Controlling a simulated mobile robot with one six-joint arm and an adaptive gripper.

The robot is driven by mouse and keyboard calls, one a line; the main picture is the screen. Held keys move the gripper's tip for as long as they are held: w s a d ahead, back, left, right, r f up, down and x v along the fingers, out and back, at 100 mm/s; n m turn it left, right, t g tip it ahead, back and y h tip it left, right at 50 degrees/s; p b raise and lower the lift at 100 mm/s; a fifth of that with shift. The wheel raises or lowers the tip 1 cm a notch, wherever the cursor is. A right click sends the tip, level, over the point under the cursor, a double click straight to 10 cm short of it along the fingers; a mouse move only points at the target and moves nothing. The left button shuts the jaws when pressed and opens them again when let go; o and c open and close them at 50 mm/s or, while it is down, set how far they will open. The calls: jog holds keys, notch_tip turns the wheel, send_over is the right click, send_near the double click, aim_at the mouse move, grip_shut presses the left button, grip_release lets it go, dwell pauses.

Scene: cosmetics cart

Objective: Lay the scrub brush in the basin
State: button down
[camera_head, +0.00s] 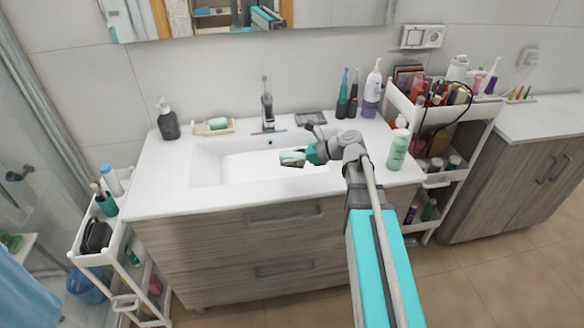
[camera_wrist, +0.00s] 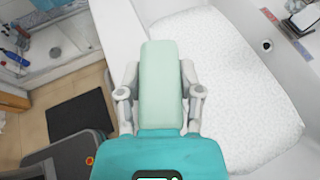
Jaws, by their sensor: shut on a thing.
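The scrub brush is a mint-green block with a pale underside; in the head view (camera_head: 291,157) it shows in front of the right half of the basin. My gripper (camera_head: 308,154) is shut on it. In the wrist view, the brush (camera_wrist: 161,85) sits between the two fingers of my gripper (camera_wrist: 160,92) and points forward. The white basin (camera_head: 207,168) is sunk into the counter.
A faucet (camera_head: 267,108) stands behind the basin. A soap dish (camera_head: 213,129) and dark pump bottle (camera_head: 168,120) are at the back left. A green bottle (camera_head: 398,150) stands right of my gripper. Carts flank the counter (camera_head: 160,195), whose front left is clear.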

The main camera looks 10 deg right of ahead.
jog(key=w+d+f+b, duration=0.2)
jog(key=w+f+b, duration=0.6)
jog(key=w, duration=0.3)
jog(key=shift+w+d+f, duration=0.3)
jog(key=shift+w+d, duration=0.05)
jog(key=shift+w, duration=0.05)
jog(key=shift+w+d+f+b, duration=0.1)
jog(key=shift+w+f+b, duration=0.1)
jog(key=shift+f+b, duration=0.85)
jog(key=shift+w+f+b, duration=0.15)
jog(key=shift+f+b, duration=0.8)
jog(key=shift+b, duration=0.05)
jog(key=shift+f+b, duration=0.6)
